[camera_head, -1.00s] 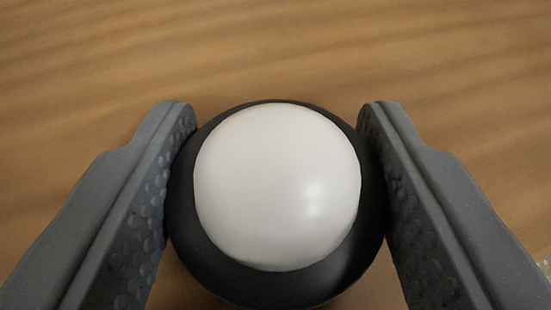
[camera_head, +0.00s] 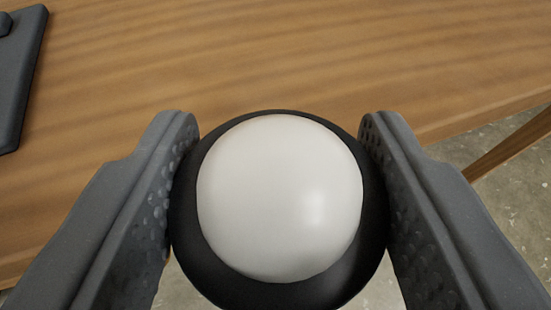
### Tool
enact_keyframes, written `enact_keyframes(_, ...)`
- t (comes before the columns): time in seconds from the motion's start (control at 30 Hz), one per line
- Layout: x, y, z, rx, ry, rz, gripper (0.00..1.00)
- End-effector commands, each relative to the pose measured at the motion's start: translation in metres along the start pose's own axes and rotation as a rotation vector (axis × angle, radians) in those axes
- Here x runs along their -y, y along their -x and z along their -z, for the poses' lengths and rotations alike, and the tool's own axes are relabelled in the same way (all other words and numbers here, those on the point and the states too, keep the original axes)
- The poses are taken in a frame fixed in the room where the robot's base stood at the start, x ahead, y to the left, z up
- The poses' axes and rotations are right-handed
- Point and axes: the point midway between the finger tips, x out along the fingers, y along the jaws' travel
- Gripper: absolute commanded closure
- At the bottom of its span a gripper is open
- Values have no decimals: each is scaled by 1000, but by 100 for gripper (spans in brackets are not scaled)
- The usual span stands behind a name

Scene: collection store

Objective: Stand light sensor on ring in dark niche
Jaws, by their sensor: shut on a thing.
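The light sensor (camera_head: 280,200) has a white dome set in a round black body. My gripper (camera_head: 279,135) is shut on it, one grey finger pressed against each side of the black body. The sensor is held near the front edge of a wooden table, with floor showing below it. The underside of the sensor is hidden. The ring and the dark niche are not in view.
The wooden table (camera_head: 250,60) fills the upper part of the view and is mostly bare. A dark grey flat object (camera_head: 18,85) lies at its left, cut off by the frame. A wooden leg or bar (camera_head: 510,145) and speckled floor (camera_head: 515,185) show at the right.

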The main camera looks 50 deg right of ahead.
Motion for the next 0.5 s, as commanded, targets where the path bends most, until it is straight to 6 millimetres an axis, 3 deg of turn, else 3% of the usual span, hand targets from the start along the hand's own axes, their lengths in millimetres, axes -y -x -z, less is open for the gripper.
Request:
enact_keyframes(0.13, -9, 29, -9, 4, 2, 2, 79)
enact_keyframes(0.33, -17, 47, -19, -1, 2, 3, 79)
enact_keyframes(0.5, -18, 50, -20, -4, -2, 1, 79)
